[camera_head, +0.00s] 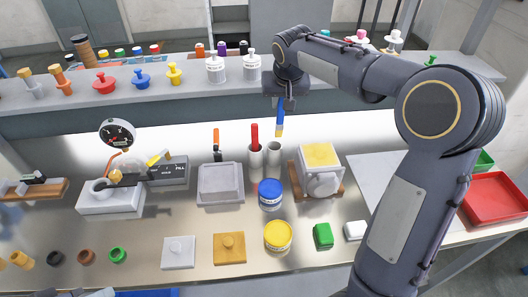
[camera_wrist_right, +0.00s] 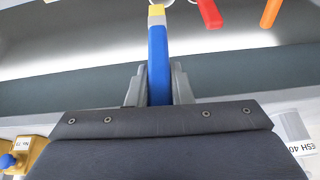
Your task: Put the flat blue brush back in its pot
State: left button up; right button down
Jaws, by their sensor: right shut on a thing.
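The flat blue brush (camera_head: 280,118) has a blue handle and a yellow lower end. My right gripper (camera_head: 282,99) is shut on its handle and holds it upright, yellow end down. In the right wrist view the brush (camera_wrist_right: 158,60) runs between the two fingers. Two pale pots stand side by side below it. The left pot (camera_head: 256,158) has a red-handled brush (camera_head: 255,136) in it. The right pot (camera_head: 274,155) shows no handle, and the blue brush hangs above it, apart from it. My left gripper is not in view.
A blue-lidded jar (camera_head: 270,193) stands in front of the pots. A cream block-shaped device (camera_head: 319,170) is to their right, and a grey lidded box (camera_head: 220,183) to their left. An orange-handled tool (camera_head: 216,142) stands behind the box. A shelf (camera_head: 190,98) carries weights and bottles.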

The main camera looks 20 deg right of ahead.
notch_tip(320, 180, down, 11)
jog(key=w+a, duration=0.1)
jog(key=shift+p, duration=0.4)
jog(key=shift+a, duration=0.1)
jog(key=shift+f, duration=0.1)
jog(key=c, duration=1.3)
grip_release()
